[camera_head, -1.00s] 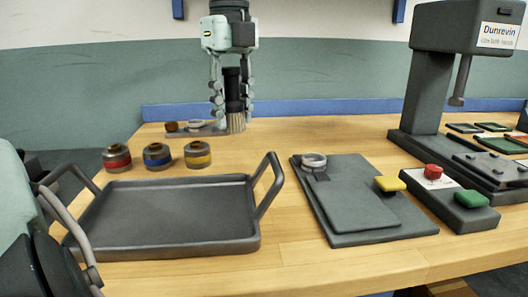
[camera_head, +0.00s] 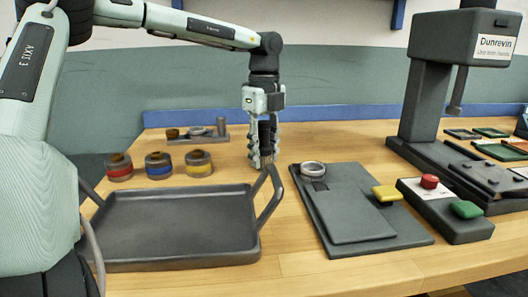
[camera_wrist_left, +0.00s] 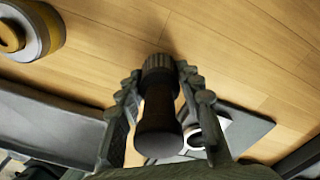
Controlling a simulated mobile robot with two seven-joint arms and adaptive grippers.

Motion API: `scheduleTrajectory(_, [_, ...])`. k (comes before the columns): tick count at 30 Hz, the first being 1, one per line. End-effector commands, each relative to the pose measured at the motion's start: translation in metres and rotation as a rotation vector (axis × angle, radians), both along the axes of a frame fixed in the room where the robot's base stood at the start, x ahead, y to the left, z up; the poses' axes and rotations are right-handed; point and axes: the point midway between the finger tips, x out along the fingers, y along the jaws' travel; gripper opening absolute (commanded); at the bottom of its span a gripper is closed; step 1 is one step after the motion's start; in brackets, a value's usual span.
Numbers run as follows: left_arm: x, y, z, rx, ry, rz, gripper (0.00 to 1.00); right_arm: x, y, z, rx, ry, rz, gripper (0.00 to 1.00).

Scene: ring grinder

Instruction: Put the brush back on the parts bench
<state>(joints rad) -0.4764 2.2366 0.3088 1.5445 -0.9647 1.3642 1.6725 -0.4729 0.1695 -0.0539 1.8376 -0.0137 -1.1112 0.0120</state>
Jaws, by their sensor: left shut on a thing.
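My left gripper (camera_head: 262,150) comes down from above in the head view, between the tray's right handle and the yellow-banded jar. It is shut on the brush, and its fingers stand on both sides of the dark handle. The brush (camera_head: 265,135) is upright with its bristles down, close above or on the wooden bench; I cannot tell which. In the left wrist view the brush's dark handle (camera_wrist_left: 158,125) sits between the fingers, with the ribbed bristle end (camera_wrist_left: 160,65) farther away. My right gripper is not in view.
The wooden bench (camera_head: 300,265) holds a dark tray (camera_head: 175,265) with raised handles, several banded jars including a yellow one (camera_head: 198,164), a small rack (camera_head: 175,141) behind, a grey plate (camera_head: 345,225) with a ring (camera_head: 312,169), a button box (camera_head: 440,210) and a press (camera_head: 425,95).

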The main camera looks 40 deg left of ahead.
Motion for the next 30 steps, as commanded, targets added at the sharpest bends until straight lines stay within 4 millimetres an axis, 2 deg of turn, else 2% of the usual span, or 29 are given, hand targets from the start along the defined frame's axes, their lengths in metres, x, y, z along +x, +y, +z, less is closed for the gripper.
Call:
scheduleTrajectory(11, [0.0,0.0,-0.005,0.001,-0.002,0.0,0.07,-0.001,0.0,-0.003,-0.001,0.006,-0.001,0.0])
scheduleTrajectory(12, [0.0,0.0,-0.004,0.001,-0.002,0.0,0.41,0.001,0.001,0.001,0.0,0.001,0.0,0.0])
scheduleTrajectory(16, [0.0,0.0,-0.004,0.001,-0.002,0.0,0.57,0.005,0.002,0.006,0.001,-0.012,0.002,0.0])
scheduleTrajectory(26, [0.0,0.0,-0.002,0.001,-0.002,0.0,0.57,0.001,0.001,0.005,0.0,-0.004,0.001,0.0])
scheduleTrajectory(30, [0.001,0.0,0.013,0.002,-0.005,0.0,0.57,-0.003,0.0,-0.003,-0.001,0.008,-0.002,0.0])
